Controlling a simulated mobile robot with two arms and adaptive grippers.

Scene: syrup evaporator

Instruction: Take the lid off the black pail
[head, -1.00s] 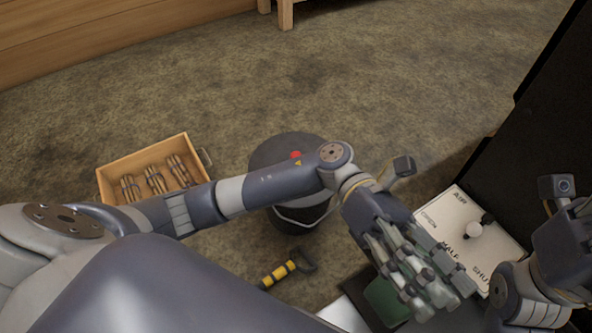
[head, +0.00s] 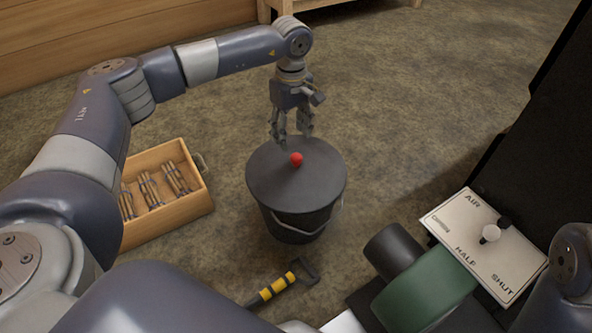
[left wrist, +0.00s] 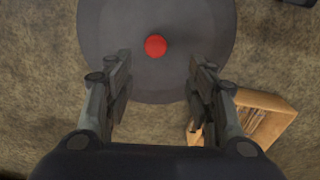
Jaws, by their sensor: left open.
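The black pail (head: 294,225) stands upright on the floor with its wire handle hanging at the front. Its dark round lid (head: 275,185) sits on top, with a red knob (head: 296,159) at the middle. My left gripper (head: 292,143) points down above the far part of the lid, open and empty. In the left wrist view the lid (left wrist: 105,25) fills the top middle. The red knob (left wrist: 155,46) shows there just ahead of the space between the two fingers (left wrist: 160,75). The gripper does not appear to touch the knob. My right gripper is not in view.
A wooden crate (head: 197,212) with bundles of sticks stands left of the pail. A yellow-banded black tool handle (head: 280,287) is in front. A white lever plate (head: 446,226) and dark cabinet are at right. The floor behind the pail is clear.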

